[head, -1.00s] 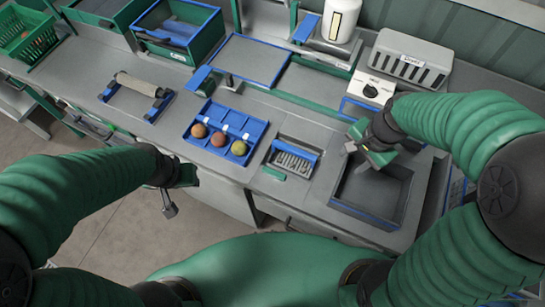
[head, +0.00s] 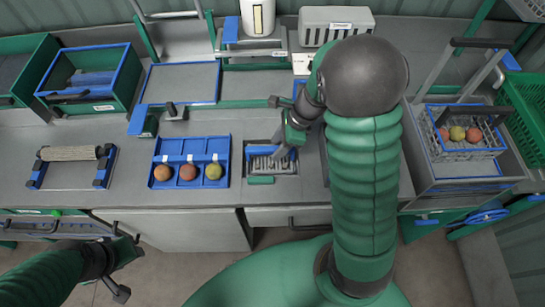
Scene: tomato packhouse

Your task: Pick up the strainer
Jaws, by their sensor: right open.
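The strainer appears to be the wire basket (head: 438,146) at the right, with a blue rim and a dark handle bar; several tomatoes lie in it. It sits over a grey basin (head: 420,172). My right gripper (head: 284,142) is open and empty, well to the left of the basket, above a small ribbed tray (head: 262,165) with a blue edge. My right arm hides part of the counter between them. My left gripper (head: 121,262) hangs low at the left, in front of the counter; its fingers look apart, with nothing between them.
A blue tray (head: 190,143) holds three tomatoes. A roller on a blue stand (head: 38,172) lies at the left, and a green bin (head: 125,85) stands behind. A large dark-handled frame (head: 436,66) rises behind the basket. A green crate (head: 525,110) stands at far right.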

